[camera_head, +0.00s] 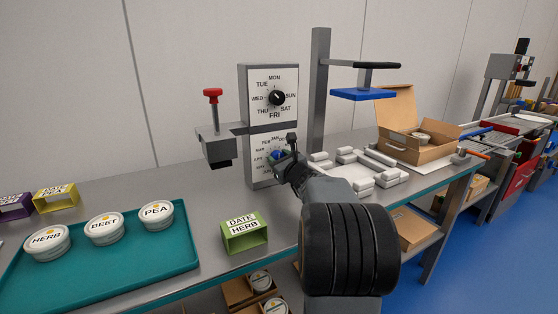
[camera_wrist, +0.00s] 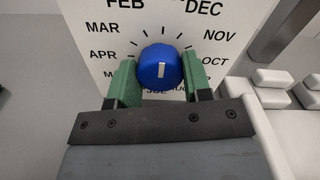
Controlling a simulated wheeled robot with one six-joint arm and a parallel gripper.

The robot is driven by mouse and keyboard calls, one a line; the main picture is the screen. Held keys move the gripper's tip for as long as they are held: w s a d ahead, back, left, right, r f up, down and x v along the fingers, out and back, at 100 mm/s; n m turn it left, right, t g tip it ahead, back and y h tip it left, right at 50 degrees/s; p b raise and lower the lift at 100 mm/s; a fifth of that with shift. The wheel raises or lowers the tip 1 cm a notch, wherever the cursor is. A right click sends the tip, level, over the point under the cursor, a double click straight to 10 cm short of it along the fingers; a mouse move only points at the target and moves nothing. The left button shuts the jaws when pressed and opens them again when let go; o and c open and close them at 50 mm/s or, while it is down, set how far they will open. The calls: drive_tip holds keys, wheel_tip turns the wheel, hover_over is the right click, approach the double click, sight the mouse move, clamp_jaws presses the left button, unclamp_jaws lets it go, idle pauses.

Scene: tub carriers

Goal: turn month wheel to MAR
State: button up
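The month wheel is a blue round knob (camera_wrist: 160,66) on a white dial plate (camera_wrist: 103,58) printed with months. Its short white mark stands about vertical; I cannot tell which end is the pointer. MAR (camera_wrist: 102,29) is up and left of the knob, FEB above it, and APR below MAR. DEC, NOV and OCT are on the right; the lower labels are partly hidden by my fingers. My gripper (camera_wrist: 161,73) has its green fingers on both sides of the knob, seemingly touching it. In the head view, my gripper (camera_head: 284,158) is at the lower dial, covering its right side.
A weekday dial (camera_head: 275,97) with a black knob is above the month dial. A red-handled device (camera_head: 212,135) stands left of it. White blocks (camera_head: 350,157), an open carton (camera_head: 405,150) and a post (camera_head: 319,90) are right. A green date holder (camera_head: 243,235) and teal tray (camera_head: 120,262) are in front.

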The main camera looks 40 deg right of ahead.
drive_tip(key=c, duration=0.4)
drive_tip(key=shift+o, duration=0.2)
drive_tip(key=shift+f+b, duration=0.1)
drive_tip(key=shift+b, duration=0.2)
drive_tip(key=shift+f+n+b, duration=0.15)
drive_tip(key=shift+n+b, duration=0.45)
drive_tip(key=shift+b, duration=0.3)
drive_tip(key=n+b, duration=0.2)
drive_tip(key=b, duration=0.2)
drive_tip(key=shift+f, duration=0.15)
drive_tip(key=n+b, duration=0.4)
drive_tip(key=b, duration=0.1)
drive_tip(key=shift+n+b, duration=0.4)
drive_tip(key=n+b, duration=0.1)
drive_tip(key=b, duration=0.1)
drive_tip(key=n+b, duration=0.1)
drive_tip(key=n, duration=0.1)
drive_tip(key=shift+r+n+b, duration=0.3)
drive_tip(key=shift+b, duration=0.05)
